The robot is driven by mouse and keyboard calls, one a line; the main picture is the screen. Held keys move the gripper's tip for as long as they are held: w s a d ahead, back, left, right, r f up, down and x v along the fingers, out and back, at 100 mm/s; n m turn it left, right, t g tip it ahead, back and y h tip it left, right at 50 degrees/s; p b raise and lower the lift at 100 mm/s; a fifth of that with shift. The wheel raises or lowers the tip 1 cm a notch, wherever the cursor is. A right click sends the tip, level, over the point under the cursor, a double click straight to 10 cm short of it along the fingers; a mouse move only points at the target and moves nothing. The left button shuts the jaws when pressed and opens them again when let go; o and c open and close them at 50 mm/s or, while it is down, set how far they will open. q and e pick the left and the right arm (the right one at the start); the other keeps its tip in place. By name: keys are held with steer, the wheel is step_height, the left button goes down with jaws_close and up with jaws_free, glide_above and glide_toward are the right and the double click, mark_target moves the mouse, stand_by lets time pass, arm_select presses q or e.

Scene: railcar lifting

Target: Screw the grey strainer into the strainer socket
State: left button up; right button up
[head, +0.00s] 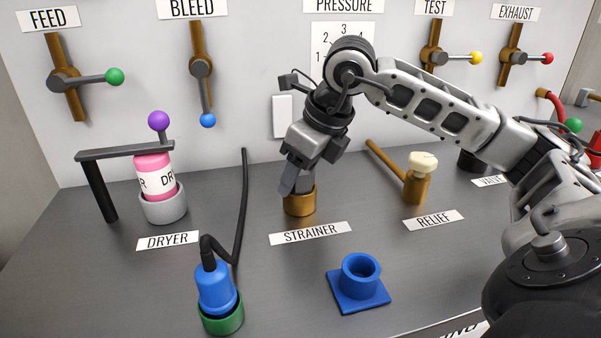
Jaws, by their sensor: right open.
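The strainer socket (300,205) is a brown-gold ring on the grey bench, behind the STRAINER label (310,233). My right gripper (297,187) points down right over this socket, with its fingers at the rim. It is open. I cannot make out the grey strainer apart from the grey fingers; if it is in the socket, the gripper hides it. My left gripper is not in view.
An empty blue holder (360,290) stands in front. A blue plug (216,289) sits in a green ring, with a black cable rising behind. Left is the pink dryer (155,176) under a grey bar. Right is the RELIEF valve (417,185) with its brown handle.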

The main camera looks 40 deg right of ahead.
steer(key=n+y, duration=0.1)
steer(key=n, duration=0.2)
steer(key=shift+f, duration=0.2)
steer(key=shift+w+d+n+g+y, duration=0.15)
steer(key=shift+n+g+y, duration=0.2)
steer(key=shift+n, duration=0.55)
steer(key=n+p, duration=0.1)
steer(key=n, duration=0.1)
steer(key=n+g+y+p, duration=0.1)
steer(key=n, duration=0.1)
steer(key=shift+r+n+g, duration=0.25)
steer(key=shift+r+n, duration=0.05)
steer(key=shift+r, duration=0.05)
steer(key=shift+f+n+g+y+p, duration=0.1)
steer(key=shift+n+g+y+p, duration=0.25)
steer(key=shift+n+p, duration=0.55)
steer(key=shift+f+n, duration=0.1)
steer(key=shift+n, duration=0.5)
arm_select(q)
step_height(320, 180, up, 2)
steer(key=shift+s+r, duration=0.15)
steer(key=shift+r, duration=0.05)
arm_select(e)
steer(key=shift+c, duration=0.3)
